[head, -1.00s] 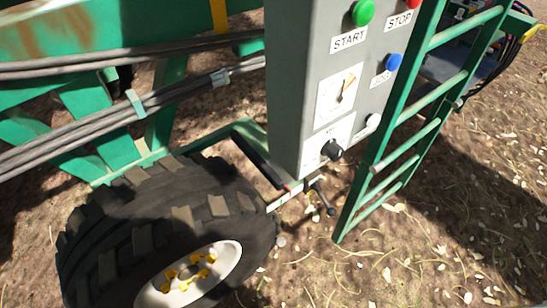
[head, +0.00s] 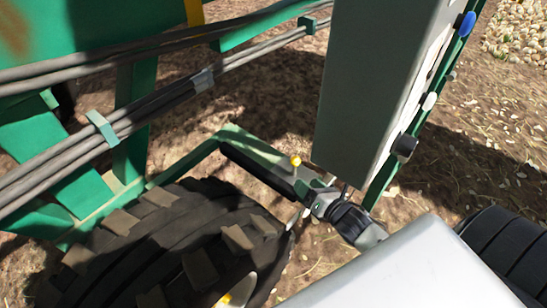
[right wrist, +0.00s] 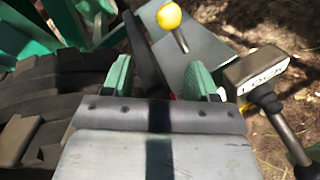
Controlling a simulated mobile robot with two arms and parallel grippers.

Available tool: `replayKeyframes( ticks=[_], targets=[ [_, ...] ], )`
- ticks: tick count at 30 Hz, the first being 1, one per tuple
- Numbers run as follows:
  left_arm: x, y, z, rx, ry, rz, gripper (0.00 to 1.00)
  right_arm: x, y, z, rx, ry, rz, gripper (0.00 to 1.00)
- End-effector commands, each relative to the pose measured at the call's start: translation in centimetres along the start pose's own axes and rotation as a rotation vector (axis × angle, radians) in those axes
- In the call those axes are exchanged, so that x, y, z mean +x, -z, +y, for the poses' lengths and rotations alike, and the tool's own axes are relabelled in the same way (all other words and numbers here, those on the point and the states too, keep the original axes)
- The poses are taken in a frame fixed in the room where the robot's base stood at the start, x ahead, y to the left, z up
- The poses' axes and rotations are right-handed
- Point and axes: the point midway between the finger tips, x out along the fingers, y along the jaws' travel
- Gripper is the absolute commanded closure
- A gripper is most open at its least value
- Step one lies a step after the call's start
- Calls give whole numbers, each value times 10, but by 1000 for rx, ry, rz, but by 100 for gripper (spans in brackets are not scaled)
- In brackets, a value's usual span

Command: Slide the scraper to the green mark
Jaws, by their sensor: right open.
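A yellow ball knob (head: 296,160) stands on a thin stem just beyond my right gripper (head: 309,186). In the right wrist view the knob (right wrist: 169,15) rises over a grey flat plate (right wrist: 208,50), which may be part of the scraper. My right gripper's two green fingers (right wrist: 160,66) are apart, with a dark bar (right wrist: 143,45) showing between them; I cannot tell whether they touch it. A block with a partly readable label (right wrist: 258,73) and a lever are to the right. I cannot make out a green mark. My left gripper is out of view.
A large black tyre (head: 190,250) stands close at the left of my right gripper. A grey control box (head: 370,90) hangs just above it, with knobs on its side. Cables (head: 130,115) run along the green frame (head: 215,150).

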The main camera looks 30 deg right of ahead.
Motion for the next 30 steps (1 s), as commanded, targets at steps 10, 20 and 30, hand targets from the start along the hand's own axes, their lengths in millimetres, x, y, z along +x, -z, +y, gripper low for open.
replayKeyframes(
  ticks=[10, 20, 30],
  targets=[
    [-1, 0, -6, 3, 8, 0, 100, 1, -16, -17, -341, -101, -96, 42],
    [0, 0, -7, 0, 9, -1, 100, 24, -23, -16, -410, -123, -124, 42],
    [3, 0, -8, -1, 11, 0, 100, 85, -28, -7, -409, -120, -122, 42]
  ],
)
